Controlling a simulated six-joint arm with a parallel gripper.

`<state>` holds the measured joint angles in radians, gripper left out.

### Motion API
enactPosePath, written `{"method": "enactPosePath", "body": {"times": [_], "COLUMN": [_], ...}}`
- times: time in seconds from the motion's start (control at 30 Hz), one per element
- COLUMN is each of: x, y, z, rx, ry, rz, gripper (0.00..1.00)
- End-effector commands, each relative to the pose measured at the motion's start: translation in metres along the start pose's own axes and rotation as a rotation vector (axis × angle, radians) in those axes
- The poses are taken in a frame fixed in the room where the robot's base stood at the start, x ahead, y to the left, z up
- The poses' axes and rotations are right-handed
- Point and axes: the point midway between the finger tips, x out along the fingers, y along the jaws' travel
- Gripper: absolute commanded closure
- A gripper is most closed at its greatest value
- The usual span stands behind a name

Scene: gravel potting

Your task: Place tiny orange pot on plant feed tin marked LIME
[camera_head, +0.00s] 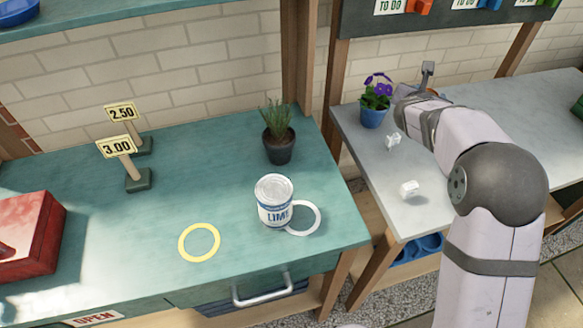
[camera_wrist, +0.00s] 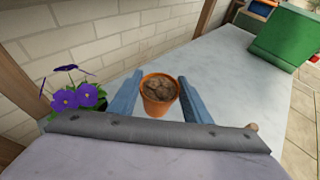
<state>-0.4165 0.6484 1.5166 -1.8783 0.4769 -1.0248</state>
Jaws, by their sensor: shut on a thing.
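The tiny orange pot (camera_wrist: 158,107), filled with brown soil or gravel, is upright between the two blue-grey fingers of my gripper (camera_wrist: 160,84) in the wrist view. My gripper is shut on it. The white and blue tin marked LIME (camera_head: 274,207) stands upright on the teal bench, well to the left of my gripper. Its silvery top (camera_head: 273,187) is bare.
A blue pot of purple flowers (camera_head: 372,116) stands close beside my gripper. A dark pot with a green plant (camera_head: 278,146) is behind the tin. A white ring (camera_head: 316,219) and yellow ring (camera_head: 182,242) mark the bench. Price signs (camera_head: 118,146) stand left.

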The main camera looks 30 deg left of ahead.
Motion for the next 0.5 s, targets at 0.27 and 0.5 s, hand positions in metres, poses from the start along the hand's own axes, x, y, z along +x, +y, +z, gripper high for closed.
{"method": "enactPosePath", "body": {"times": [0.27, 0.5], "x": [-0.081, -0.179], "y": [0.086, 0.15], "z": [0.007, -0.002], "rx": [-0.011, -0.017], "ry": [-0.001, 0.0], "rz": [0.026, 0.039], "gripper": [0.8, 0.8]}}
